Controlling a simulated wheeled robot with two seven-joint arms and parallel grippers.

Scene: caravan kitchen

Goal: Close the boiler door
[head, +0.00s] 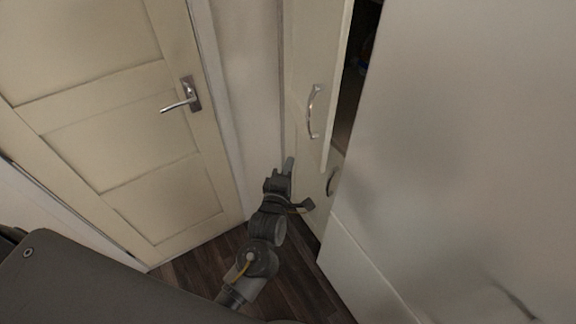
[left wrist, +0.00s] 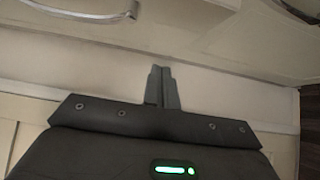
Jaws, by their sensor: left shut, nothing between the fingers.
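The boiler door, a cream panel (head: 300,55) with a curved metal handle (head: 315,110), stands partly open in the head view. A dark gap shows to the right of its edge, with the cabinet's inside (head: 357,75) partly visible. My left gripper (head: 289,164) is shut and empty, low beside the outer face of the door, below and left of the handle. In the left wrist view its closed fingers (left wrist: 162,75) point at a pale surface, and the door handle (left wrist: 90,12) shows at the top left. I cannot tell whether the fingertips touch the panel. My right gripper is out of view.
A closed cream room door (head: 120,130) with a lever handle (head: 182,98) is on the left. A large pale panel (head: 460,130) fills the right side. A narrow strip of wood floor (head: 295,275) is free.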

